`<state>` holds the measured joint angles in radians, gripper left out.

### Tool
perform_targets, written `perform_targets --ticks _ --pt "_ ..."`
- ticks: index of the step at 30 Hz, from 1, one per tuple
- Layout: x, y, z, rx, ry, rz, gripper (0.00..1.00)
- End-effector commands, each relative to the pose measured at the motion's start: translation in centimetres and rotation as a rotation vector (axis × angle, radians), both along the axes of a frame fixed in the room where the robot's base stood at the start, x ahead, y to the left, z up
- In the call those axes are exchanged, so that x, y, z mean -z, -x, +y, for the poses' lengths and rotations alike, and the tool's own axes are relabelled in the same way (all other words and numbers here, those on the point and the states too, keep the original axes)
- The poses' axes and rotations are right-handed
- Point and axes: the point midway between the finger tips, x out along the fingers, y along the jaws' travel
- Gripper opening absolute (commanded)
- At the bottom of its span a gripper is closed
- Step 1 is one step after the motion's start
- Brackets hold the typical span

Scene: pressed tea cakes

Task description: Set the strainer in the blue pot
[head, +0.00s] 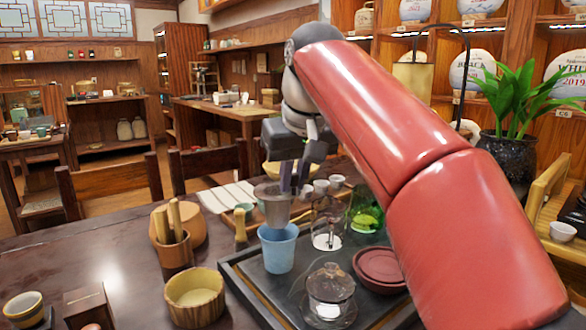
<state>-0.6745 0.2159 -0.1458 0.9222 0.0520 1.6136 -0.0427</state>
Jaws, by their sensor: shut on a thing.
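The blue pot (278,252), a light blue cup-like vessel, stands upright at the left side of the dark tea tray. The grey strainer (271,206) is upright right over it, its lower end overlapping the pot's rim in the picture. I cannot tell whether its tip is inside the pot or just above it. My gripper (296,184) points down from above and is shut on the strainer near its upper right rim. The red arm comes in from the right and hides part of the tray.
On the dark tray (237,277) are a glass lidded vessel (330,290), a red-brown round dish (380,266) and a green glass piece (366,212). Left of the tray stand a wooden tool holder (173,252) and a wooden bowl (195,296). The table's left part (90,255) is mostly clear.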

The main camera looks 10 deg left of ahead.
Motion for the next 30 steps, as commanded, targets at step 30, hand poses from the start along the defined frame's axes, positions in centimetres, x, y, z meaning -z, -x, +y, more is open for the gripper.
perform_targets --ticks 30 --pt "7.5 0.0 0.0 0.0 -0.001 -0.001 0.0"
